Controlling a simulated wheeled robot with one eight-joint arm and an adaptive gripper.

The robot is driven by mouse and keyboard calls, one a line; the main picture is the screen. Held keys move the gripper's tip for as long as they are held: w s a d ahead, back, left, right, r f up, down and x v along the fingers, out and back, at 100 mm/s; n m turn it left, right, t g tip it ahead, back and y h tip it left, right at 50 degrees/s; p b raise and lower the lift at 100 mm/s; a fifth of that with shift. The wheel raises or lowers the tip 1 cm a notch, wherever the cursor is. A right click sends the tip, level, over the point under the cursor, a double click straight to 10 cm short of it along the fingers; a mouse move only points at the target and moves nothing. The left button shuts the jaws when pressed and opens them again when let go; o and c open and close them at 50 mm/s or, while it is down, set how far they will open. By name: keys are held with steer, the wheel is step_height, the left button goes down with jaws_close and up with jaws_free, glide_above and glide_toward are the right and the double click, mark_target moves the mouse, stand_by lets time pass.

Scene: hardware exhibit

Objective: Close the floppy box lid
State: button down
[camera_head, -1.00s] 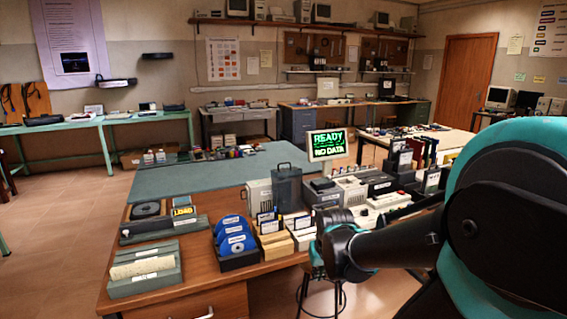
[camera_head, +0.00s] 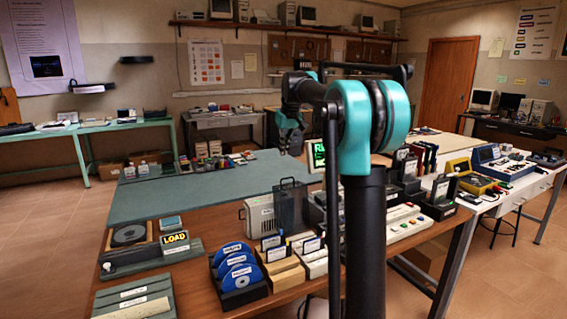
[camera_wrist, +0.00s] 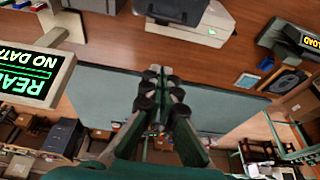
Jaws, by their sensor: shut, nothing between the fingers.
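A smoky dark panel with a handle (camera_head: 291,205) stands upright on the wooden table, beside a beige case (camera_head: 258,215). It looks like a raised floppy box lid, though I cannot be sure. In the wrist view the dark panel (camera_wrist: 170,9) and the beige case (camera_wrist: 208,22) show at the top edge. My gripper (camera_head: 289,130) is above and behind them in the head view, touching nothing. Its fingers (camera_wrist: 160,90) are shut and empty in the wrist view. My arm hides part of the table right of the panel.
Blue discs in a dark rack (camera_head: 238,268) and beige holders with cards (camera_head: 283,266) stand in front. A LOAD sign (camera_head: 175,241) is at left. A green screen (camera_head: 317,156) stands behind my arm. The teal mat (camera_head: 190,193) has clear room.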

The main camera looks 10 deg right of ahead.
steer(key=d+x, duration=0.1)
steer(key=x, duration=0.8)
steer(key=shift+s+d+f, duration=0.1)
steer(key=shift+s+f, duration=0.05)
steer(key=shift+s, duration=1.75)
